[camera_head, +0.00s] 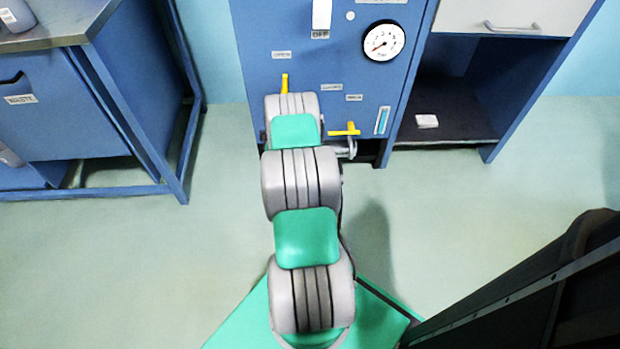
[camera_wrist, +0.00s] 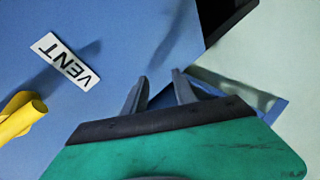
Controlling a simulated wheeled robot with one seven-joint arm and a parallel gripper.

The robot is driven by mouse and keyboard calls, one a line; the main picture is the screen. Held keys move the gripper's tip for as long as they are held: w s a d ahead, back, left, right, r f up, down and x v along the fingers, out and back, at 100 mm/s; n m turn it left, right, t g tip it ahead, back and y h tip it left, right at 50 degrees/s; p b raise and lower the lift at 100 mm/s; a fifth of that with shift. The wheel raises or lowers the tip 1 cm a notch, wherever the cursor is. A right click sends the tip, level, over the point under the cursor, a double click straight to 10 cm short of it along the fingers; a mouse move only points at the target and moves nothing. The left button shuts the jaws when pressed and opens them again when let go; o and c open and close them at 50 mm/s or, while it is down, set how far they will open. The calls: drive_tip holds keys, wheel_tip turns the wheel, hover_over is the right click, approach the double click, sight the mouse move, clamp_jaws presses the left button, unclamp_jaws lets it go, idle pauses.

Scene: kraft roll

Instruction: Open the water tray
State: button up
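I cannot clearly make out the water tray; my arm hides the lower middle of the blue cabinet (camera_head: 335,60) in the head view. In the wrist view my gripper (camera_wrist: 160,75) has its two dark fingers apart, with nothing seen between them. It is close to the cabinet's blue lower front, near the bottom edge. A dark gap lies past the fingers, and a narrow blue edge (camera_wrist: 275,108) shows to their right; I cannot tell whether it belongs to the tray. In the head view the gripper is hidden behind my arm.
A yellow handle (camera_wrist: 22,115) and a VENT label (camera_wrist: 66,62) are left of the fingers. The head view shows a yellow lever (camera_head: 285,83), another yellow handle (camera_head: 344,129), a gauge (camera_head: 383,43), an open shelf (camera_head: 445,125) and a WASTE-labelled drawer (camera_head: 60,120). Floor is clear between.

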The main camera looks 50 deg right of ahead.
drive_tip(key=s+d+f+h+b, duration=0.3)
drive_tip(key=s+f, duration=0.5)
drive_tip(key=f, duration=0.3)
drive_tip(key=s+d+f+h+b, duration=0.2)
drive_tip(key=s+d+f+b, duration=0.2)
drive_tip(key=s+f, duration=0.55)
drive_tip(key=shift+n+g, duration=0.3)
drive_tip(key=shift+g, duration=0.1)
drive_tip(key=b+x, duration=0.1)
drive_tip(key=x, duration=0.2)
drive_tip(key=b+x, duration=0.1)
drive_tip(key=x, duration=0.1)
drive_tip(key=w+a+b+x, duration=0.1)
drive_tip(key=x, duration=0.2)
drive_tip(key=shift+w+d+f, duration=0.1)
drive_tip(key=shift+w+f, duration=0.1)
drive_tip(key=shift+f, duration=0.25)
drive_tip(key=shift+r, duration=0.1)
drive_tip(key=shift+c, duration=0.3)
clamp_jaws()
